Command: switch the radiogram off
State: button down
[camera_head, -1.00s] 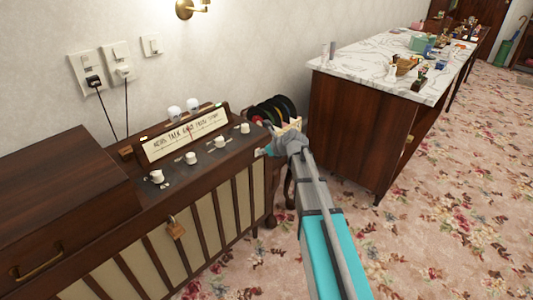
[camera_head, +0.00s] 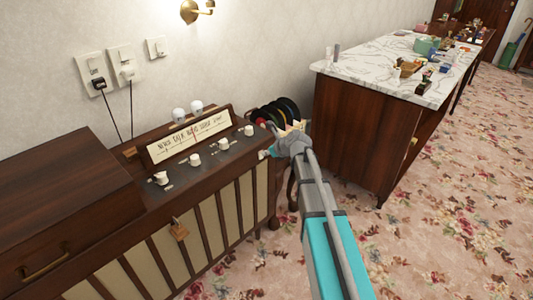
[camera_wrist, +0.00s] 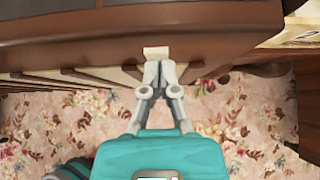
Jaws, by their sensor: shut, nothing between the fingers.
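The dark wooden radiogram (camera_head: 232,166) stands at the left in the head view, with a lit tuning dial (camera_head: 190,136) and a row of white knobs on its sloped panel; the rightmost knob (camera_head: 249,131) is close to my gripper. My gripper (camera_head: 270,151) is at the cabinet's right end, partly hidden by its own wrist. In the wrist view my gripper (camera_wrist: 160,66) is shut and empty, its fingertips at or very near a small pale piece with a red edge (camera_wrist: 155,51) on the radiogram's side. I cannot tell whether they touch.
Two plugs with cords sit in wall sockets (camera_head: 92,72) above the radiogram. A rack of dark discs (camera_head: 281,112) stands behind my gripper. A marble-topped counter (camera_head: 350,68) is to the right. Flowered carpet (camera_head: 440,230) is clear at the right.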

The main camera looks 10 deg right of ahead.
jog(key=shift+r+p, duration=0.4)
jog(key=shift+r, duration=0.15)
jog(key=shift+s, duration=0.15)
jog(key=p+v, duration=0.8)
jog(key=v, duration=0.5)
dwell(0.4)
jog(key=shift+a, duration=0.1)
dwell(0.4)
